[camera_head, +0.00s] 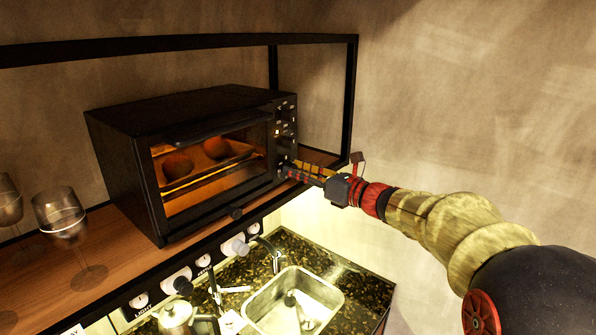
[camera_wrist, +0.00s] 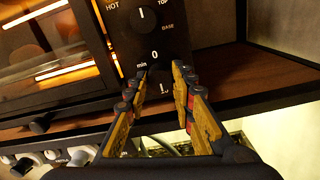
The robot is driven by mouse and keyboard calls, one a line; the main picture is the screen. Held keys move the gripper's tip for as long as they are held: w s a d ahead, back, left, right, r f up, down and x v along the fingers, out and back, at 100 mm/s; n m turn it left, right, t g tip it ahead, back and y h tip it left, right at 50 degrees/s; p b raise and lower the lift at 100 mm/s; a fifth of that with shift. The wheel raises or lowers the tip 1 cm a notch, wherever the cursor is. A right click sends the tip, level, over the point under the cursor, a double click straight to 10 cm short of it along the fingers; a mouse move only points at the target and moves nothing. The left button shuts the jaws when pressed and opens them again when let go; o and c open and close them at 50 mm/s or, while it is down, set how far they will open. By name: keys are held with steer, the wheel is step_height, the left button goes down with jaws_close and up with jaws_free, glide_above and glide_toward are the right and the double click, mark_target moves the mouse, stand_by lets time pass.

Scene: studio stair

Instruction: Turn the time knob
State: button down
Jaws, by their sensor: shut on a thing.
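The black toaster oven (camera_head: 175,150) stands on the wooden shelf, its control panel on the right side of its front. In the wrist view the panel (camera_wrist: 158,32) shows a knob with a white mark (camera_wrist: 142,15) at the top and the markings "0" and "min" lower down. The dark time knob (camera_wrist: 160,78) is below the "0", mostly hidden between my fingers. My gripper (camera_head: 290,171) reaches the panel's lower part from the right. In the wrist view my gripper (camera_wrist: 161,72) has its two yellow fingers on either side of the time knob, shut on it.
Two round items (camera_head: 178,166) sit inside the lit oven behind its glass door. Wine glasses (camera_head: 62,220) stand on the shelf at left. A black frame post (camera_head: 350,100) rises right of the oven. Below are a sink (camera_head: 295,300) and a row of knobs (camera_head: 178,280).

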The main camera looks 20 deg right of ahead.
steer(key=shift+f, duration=0.2)
steer(key=c, duration=1.6)
jaws_free()
steer(key=shift+r, duration=0.1)
steer(key=shift+o, duration=0.5)
steer(key=v, duration=1.2)
